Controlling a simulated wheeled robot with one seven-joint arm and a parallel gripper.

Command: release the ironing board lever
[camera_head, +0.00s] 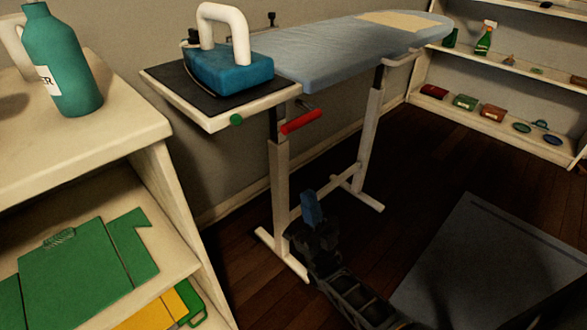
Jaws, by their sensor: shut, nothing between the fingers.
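The ironing board (335,52) has a blue cover and stands on white legs. A red lever (301,121) sticks out under its near end, by the top of the near leg. My gripper (312,208) is low in front of the near leg, below the lever and apart from it. The gripper is shut with nothing seen in it; its blue tip points up. The near leg's lower part is partly hidden behind my gripper and arm.
A blue iron (229,72) with a white handle rests on the board's end tray (215,122). A shelf unit (80,150) with a teal bottle (65,70) stands at left. Another shelf (520,75) is at back right. Dark floor (420,170) is open right of the board.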

